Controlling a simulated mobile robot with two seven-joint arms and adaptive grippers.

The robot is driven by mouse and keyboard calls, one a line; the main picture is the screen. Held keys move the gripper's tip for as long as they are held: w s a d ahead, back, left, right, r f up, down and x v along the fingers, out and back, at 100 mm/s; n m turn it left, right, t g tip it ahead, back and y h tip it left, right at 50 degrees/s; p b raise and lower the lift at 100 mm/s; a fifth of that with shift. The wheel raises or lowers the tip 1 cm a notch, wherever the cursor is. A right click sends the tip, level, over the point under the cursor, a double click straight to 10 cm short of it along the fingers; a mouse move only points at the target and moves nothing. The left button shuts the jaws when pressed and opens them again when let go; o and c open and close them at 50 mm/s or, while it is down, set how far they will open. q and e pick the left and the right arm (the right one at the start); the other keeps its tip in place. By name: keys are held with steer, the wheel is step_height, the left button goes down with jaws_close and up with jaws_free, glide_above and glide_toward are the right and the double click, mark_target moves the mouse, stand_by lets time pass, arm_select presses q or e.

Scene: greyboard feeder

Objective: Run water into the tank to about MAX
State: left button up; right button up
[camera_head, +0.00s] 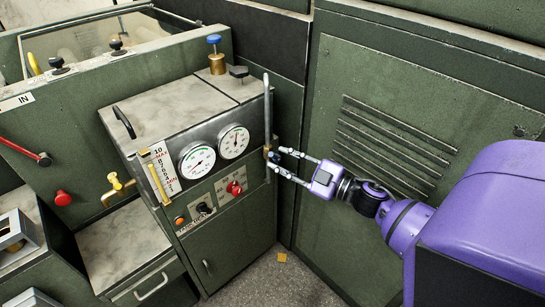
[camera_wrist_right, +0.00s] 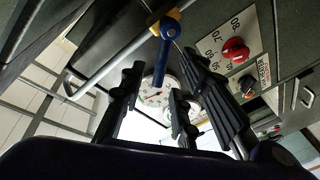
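The tank is a grey-green cabinet (camera_head: 215,235) with a pale lid and a level scale (camera_head: 163,165) marked MAX and MIN. A brass-ended sight tube (camera_head: 158,186) stands beside the scale; its water level is too small to read. A grey pipe (camera_head: 267,105) runs up the cabinet's right corner, with a small valve at its lower part. In the right wrist view the valve's blue lever (camera_wrist_right: 161,62) hangs from a brass body (camera_wrist_right: 166,27). My right gripper (camera_head: 279,163) is open at the valve, its fingers on either side of the lever. My left gripper is out of view.
Two round gauges (camera_head: 197,160) and a red knob (camera_head: 234,188) are on the cabinet front. A louvred green panel (camera_head: 385,150) rises close behind my right arm.

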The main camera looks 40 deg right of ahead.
mark_target(275, 156)
steer(key=shift+x, duration=2.1)
steer(key=shift+d, duration=0.1)
jaws_close()
